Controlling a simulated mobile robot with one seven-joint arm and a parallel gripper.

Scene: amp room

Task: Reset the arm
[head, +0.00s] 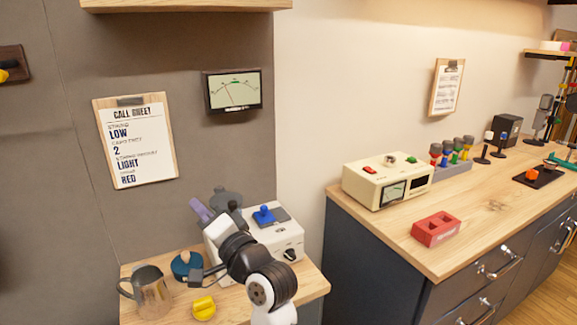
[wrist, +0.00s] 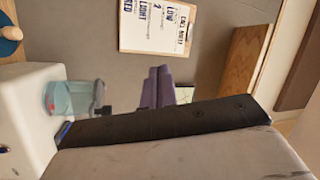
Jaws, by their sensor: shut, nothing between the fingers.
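My arm reaches up over the small wooden table in the head view. My gripper (head: 198,209) ends in purple fingers at its upper left, above the table and in front of the grey wall. In the wrist view the two purple fingers of my gripper (wrist: 158,72) lie side by side, closed together with nothing between them. The call sheet (head: 136,142) hangs on the wall up and left of the gripper. It also shows in the wrist view (wrist: 157,24). My arm hides part of the white machine (head: 285,240) behind it.
A meter (head: 233,91) hangs above.

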